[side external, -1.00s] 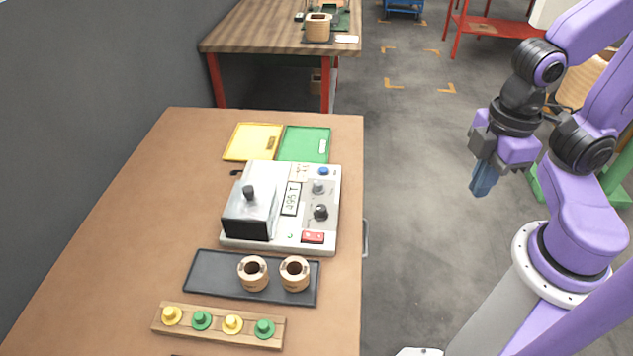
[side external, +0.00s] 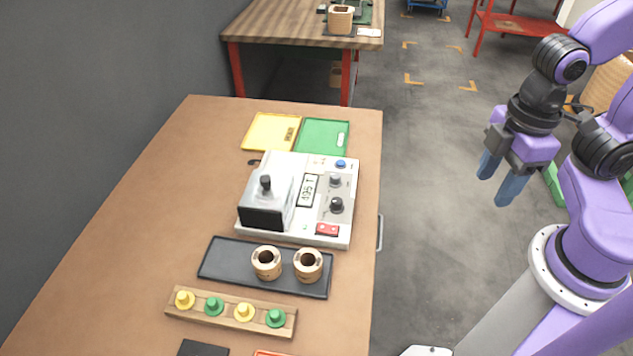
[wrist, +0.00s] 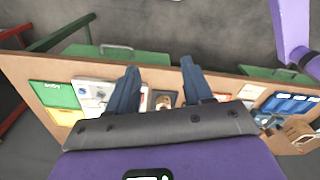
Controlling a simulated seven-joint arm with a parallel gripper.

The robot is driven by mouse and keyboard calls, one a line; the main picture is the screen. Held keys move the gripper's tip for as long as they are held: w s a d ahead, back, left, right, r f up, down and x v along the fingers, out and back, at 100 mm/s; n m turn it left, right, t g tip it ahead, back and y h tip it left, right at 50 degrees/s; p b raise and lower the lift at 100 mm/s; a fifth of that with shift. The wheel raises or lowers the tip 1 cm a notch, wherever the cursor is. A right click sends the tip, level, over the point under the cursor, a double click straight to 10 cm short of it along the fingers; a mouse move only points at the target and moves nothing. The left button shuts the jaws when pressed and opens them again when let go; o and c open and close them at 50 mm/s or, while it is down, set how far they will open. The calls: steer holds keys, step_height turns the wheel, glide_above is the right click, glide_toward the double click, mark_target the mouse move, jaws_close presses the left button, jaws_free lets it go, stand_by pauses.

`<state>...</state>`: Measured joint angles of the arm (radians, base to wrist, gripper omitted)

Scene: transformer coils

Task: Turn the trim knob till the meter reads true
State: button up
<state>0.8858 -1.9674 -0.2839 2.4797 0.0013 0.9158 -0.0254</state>
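The grey-white tester (side external: 346,222) stands on the brown table. Its meter display (side external: 308,190) shows sideways digits, seemingly 495 and a last character I cannot make out. Right of the display are a grey knob (side external: 335,181) and a larger black knob (side external: 337,205); I cannot read which is the trim knob. A blue button (side external: 341,164) and a red switch (side external: 327,230) are on the same panel. My gripper (side external: 499,189) is open and empty, out over the floor right of the table, apart from the tester. Its spread fingers (wrist: 160,92) also show in the wrist view.
A clear-and-black cover with a handle (side external: 266,183) stands on the tester's left. A yellow tray (side external: 265,128) and green tray (side external: 318,140) lie behind. In front are a black tray (side external: 222,262) with two coils (side external: 266,262) and a wooden rack (side external: 200,314) of yellow and green pegs.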

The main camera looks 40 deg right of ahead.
steer(key=w+a+n, duration=0.2)
steer(key=w+a, duration=0.4)
steer(key=w, duration=0.8)
steer(key=n, duration=0.2)
glide_above(336, 175)
step_height(336, 175, down, 3)
step_height(336, 175, down, 17)
steer(key=shift+r, duration=0.1)
jaws_close()
